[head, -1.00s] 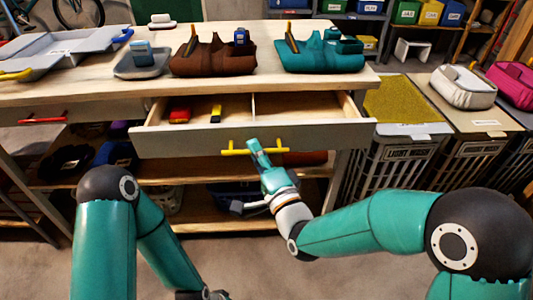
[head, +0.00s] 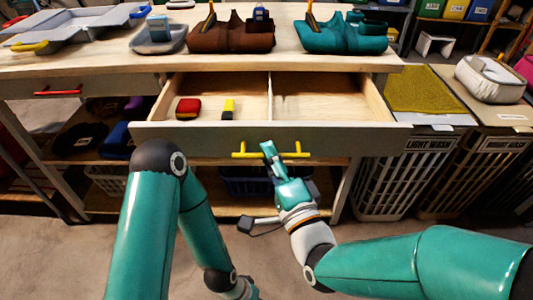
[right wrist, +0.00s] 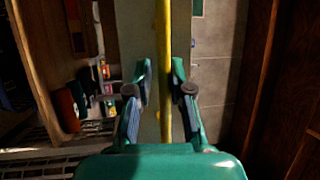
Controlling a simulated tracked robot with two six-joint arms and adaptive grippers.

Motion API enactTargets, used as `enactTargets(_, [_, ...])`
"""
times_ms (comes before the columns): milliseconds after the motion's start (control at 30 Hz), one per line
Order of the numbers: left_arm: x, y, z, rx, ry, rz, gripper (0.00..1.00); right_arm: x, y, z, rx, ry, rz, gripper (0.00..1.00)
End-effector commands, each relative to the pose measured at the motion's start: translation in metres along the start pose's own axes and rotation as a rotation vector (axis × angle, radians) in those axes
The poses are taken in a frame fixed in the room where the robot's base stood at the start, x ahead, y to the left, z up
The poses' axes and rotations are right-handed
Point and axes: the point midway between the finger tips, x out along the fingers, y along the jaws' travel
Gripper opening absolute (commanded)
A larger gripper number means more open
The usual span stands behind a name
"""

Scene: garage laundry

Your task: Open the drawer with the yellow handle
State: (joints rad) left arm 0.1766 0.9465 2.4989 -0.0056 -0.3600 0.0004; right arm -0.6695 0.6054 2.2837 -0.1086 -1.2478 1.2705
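The drawer (head: 200,139) with the yellow handle (head: 297,154) stands pulled out from under the workbench, its inside in view. A red-and-black item (head: 188,108) and a yellow-and-black item (head: 228,108) lie in its left compartment; the right compartment looks empty. My right gripper (head: 268,150) is at the handle's middle.
A second drawer with a red handle (head: 58,92) is shut at the left. Brown (head: 230,38) and teal (head: 345,38) caddies stand on the workbench (head: 100,60). Laundry hampers (head: 400,180) stand right of the drawer.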

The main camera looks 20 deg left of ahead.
Motion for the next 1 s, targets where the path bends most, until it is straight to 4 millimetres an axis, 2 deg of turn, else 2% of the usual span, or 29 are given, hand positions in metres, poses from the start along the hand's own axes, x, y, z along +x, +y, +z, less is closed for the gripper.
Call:
enactTargets(33, [0.0, 0.0, 0.0, 0.0, 0.0, 0.0, 0.4, 0.0, 0.001, 0.001, 0.0, -0.001, 0.002, 0.31])
enactTargets(100, [0.0, 0.0, 0.0, 0.0, 0.0, 0.0, 0.4, 0.0, 0.0, 0.0, 0.0, -0.001, -0.001, 0.37])
enactTargets(467, [-0.001, 0.0, 0.0, 0.0, 0.0, 0.0, 0.4, -0.004, -0.002, 0.0, 0.0, 0.001, -0.008, 0.37])
enactTargets(567, [-0.001, 0.0, 0.0, 0.0, 0.0, 0.0, 0.4, -0.014, -0.002, 0.0, 0.0, 0.001, -0.006, 0.37])
enactTargets(800, [-0.001, 0.0, 0.0, 0.0, 0.0, 0.0, 0.4, -0.052, -0.001, 0.002, 0.0, -0.001, -0.004, 0.37])
enactTargets(1000, [-0.001, 0.0, 0.0, 0.0, 0.0, 0.0, 0.4, -0.072, 0.0, 0.002, 0.0, -0.002, -0.005, 0.37])
